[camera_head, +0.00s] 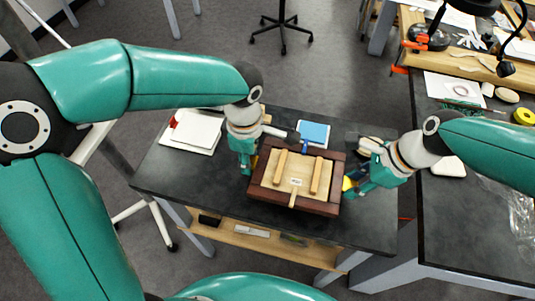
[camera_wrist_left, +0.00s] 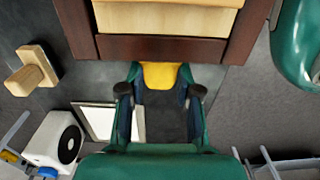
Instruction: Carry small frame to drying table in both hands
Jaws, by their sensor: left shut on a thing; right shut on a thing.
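The small frame (camera_head: 258,191) has a dark brown wooden border around a pale panel. Light wooden bars and a small label lie on the panel. It appears level over the dark-topped table (camera_head: 165,182); I cannot tell whether its underside touches the top. My left gripper (camera_head: 249,166) is shut on its left side, and my right gripper (camera_head: 352,184) is shut on its right side. In the left wrist view the frame's brown edge (camera_wrist_left: 165,48) lies just beyond my left gripper (camera_wrist_left: 160,78). The fingertips' contact is partly hidden.
White sheets (camera_head: 195,130) lie at the table's left back, and a blue pad (camera_head: 314,132) lies behind the frame. A lower wooden shelf (camera_head: 250,238) holds small items. A cluttered dark bench (camera_head: 455,230) stands close on the right. A swivel chair base (camera_head: 283,35) stands behind.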

